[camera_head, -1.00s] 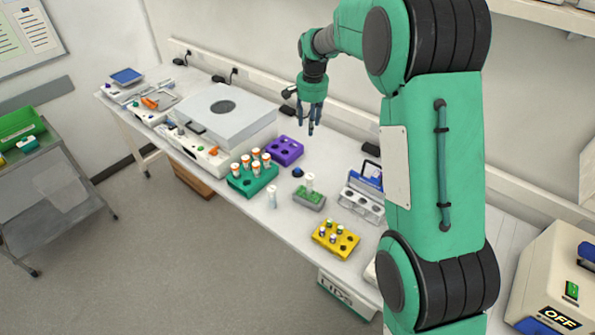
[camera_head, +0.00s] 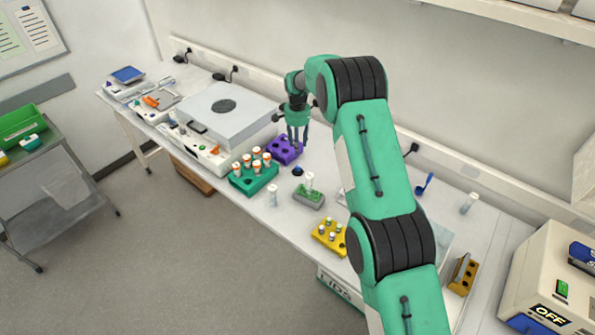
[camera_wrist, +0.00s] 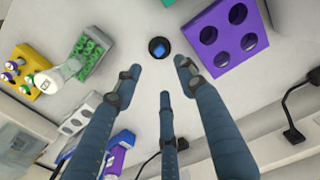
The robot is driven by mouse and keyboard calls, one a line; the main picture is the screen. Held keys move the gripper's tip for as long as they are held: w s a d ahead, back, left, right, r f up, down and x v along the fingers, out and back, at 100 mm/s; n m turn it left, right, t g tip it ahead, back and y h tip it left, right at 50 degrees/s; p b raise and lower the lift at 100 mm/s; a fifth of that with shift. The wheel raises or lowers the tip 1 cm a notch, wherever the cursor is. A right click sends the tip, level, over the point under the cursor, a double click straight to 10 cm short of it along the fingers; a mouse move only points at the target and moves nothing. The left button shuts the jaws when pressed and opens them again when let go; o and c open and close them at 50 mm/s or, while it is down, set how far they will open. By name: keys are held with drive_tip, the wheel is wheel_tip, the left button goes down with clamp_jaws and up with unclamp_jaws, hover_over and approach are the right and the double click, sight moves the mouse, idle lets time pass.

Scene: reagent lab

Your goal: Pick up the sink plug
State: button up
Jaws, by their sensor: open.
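The sink plug (camera_head: 297,170) looks like a small round black piece with a blue top, lying on the white bench. In the wrist view the sink plug (camera_wrist: 159,47) lies just beyond the open fingers, near the top middle. My gripper (camera_head: 298,143) is open and empty, above the bench and a little behind the plug. In the wrist view my gripper (camera_wrist: 158,85) shows three spread dark fingers, with nothing between them. The gap between fingertips and plug is hard to judge.
A purple rack (camera_head: 285,149) stands close beside the plug. A green rack (camera_head: 254,178) with orange-capped vials is to its left. A grey-green rack (camera_head: 309,196) with a tube is in front. A yellow rack (camera_head: 330,237) is farther right. The wall (camera_head: 330,130) is behind.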

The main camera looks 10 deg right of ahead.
idle(0.3)
hover_over(298, 167)
drive_tip(key=shift+w+a+f+p, duration=0.1)
drive_tip(key=shift+f+p, duration=0.1)
drive_tip(key=shift+f, duration=1.95)
drive_tip(key=shift+a+f+p, duration=0.1)
drive_tip(key=shift+f+p, duration=0.1)
drive_tip(key=shift+f, duration=1.95)
drive_tip(key=shift+f, duration=0.1)
drive_tip(key=shift+d+f+p, duration=0.1)
drive_tip(key=shift+f+p, duration=0.4)
drive_tip(key=shift+f, duration=2)
clamp_jaws()
